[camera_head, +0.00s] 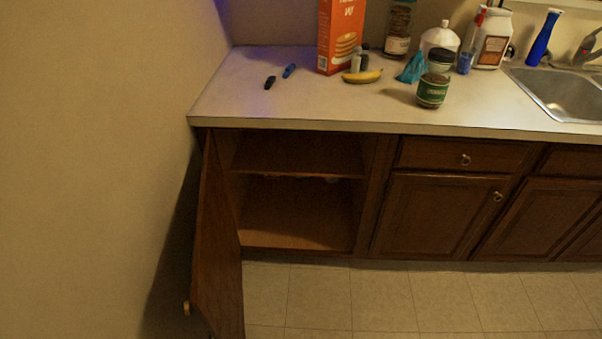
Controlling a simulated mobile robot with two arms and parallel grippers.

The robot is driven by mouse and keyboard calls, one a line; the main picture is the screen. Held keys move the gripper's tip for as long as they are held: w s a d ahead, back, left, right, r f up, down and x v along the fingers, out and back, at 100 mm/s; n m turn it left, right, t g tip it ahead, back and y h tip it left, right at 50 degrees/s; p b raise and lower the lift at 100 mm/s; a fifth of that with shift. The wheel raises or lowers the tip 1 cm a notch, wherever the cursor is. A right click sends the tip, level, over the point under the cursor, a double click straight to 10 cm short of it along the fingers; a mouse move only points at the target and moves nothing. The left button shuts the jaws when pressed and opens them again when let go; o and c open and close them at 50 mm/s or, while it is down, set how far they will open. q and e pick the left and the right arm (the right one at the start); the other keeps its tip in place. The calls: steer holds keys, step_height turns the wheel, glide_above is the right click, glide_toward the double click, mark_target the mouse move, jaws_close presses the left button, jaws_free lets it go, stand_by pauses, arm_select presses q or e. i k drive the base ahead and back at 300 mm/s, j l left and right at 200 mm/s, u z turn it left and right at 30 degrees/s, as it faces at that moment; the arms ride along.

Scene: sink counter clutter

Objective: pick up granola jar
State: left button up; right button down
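The label text is too small to read, so I cannot tell which one is the granola jar. Neither of my grippers is in view.
Around the jars stand a white jug (440,38), a large white-lidded jar (492,42), a blue crumpled item (412,69), a banana (362,77) and an orange box (340,38). A cabinet door (215,245) hangs open below. The counter's left front is clear.

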mark_target(435, 78)
steer(key=i+l, duration=0.1)
steer(key=l, duration=0.4)
steer(key=i+l, duration=0.15)
steer(key=l, duration=0.35)
steer(key=i+l, duration=0.1)
steer(key=l, duration=0.4)
steer(key=i+l, duration=0.15)
steer(key=l, duration=0.3)
steer(key=i+l+u, duration=0.1)
steer(key=l, duration=0.4)
steer(key=i+l, duration=0.1)
steer(key=l, duration=0.4)
